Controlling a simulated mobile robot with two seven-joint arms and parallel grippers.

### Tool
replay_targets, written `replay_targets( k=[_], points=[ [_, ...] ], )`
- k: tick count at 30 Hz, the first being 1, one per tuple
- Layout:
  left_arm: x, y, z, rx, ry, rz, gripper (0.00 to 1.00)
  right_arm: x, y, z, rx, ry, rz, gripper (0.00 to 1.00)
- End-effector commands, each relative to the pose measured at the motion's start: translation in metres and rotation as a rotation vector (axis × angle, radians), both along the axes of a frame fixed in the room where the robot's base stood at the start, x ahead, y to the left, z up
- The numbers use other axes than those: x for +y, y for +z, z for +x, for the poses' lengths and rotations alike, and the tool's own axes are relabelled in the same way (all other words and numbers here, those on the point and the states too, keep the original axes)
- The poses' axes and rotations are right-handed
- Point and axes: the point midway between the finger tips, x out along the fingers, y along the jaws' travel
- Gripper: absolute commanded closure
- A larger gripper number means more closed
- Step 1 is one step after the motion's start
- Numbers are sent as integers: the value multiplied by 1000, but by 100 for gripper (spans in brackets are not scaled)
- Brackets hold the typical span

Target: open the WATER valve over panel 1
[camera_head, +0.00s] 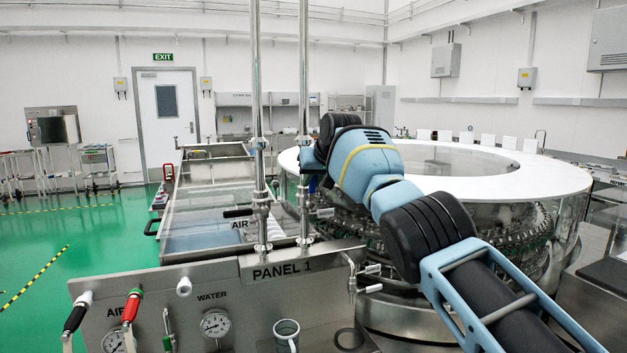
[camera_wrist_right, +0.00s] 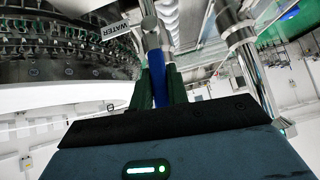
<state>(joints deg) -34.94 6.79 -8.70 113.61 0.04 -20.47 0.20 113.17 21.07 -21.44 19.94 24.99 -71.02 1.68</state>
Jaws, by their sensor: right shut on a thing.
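Two steel pipes rise from panel 1 (camera_head: 283,272) in the head view. My right gripper (camera_head: 308,160) is up by the right-hand pipe (camera_head: 304,80); its fingers are mostly hidden there. In the right wrist view, my right gripper (camera_wrist_right: 158,88) has its dark green fingers shut on a blue lever handle (camera_wrist_right: 157,70). That handle joins a metal valve body (camera_wrist_right: 151,38), with a WATER label (camera_wrist_right: 112,30) beside it. I cannot tell the lever's exact angle to its pipe. My left gripper is not in view.
The left-hand pipe (camera_head: 256,100) carries a black-handled valve (camera_head: 238,212) with an AIR label. The round washer (camera_head: 440,165) stands close behind and right of my arm.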

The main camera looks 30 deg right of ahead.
Motion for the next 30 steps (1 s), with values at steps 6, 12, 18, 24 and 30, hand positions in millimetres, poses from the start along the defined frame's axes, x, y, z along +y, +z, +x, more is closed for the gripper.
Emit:
replay_targets(
  k=[6, 12, 18, 24, 30],
  points=[
    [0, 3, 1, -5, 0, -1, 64, 4, 3, 1, 11, 3, -75, 100],
    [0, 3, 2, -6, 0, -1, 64, 4, 3, 1, 17, 2, -101, 100],
    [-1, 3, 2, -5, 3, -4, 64, 4, 2, 2, 18, 3, -105, 100],
    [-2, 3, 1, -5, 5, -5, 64, 4, 2, 2, 19, 3, -105, 80],
    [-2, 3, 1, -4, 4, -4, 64, 4, 1, 1, 21, 2, -103, 62]
  ],
)
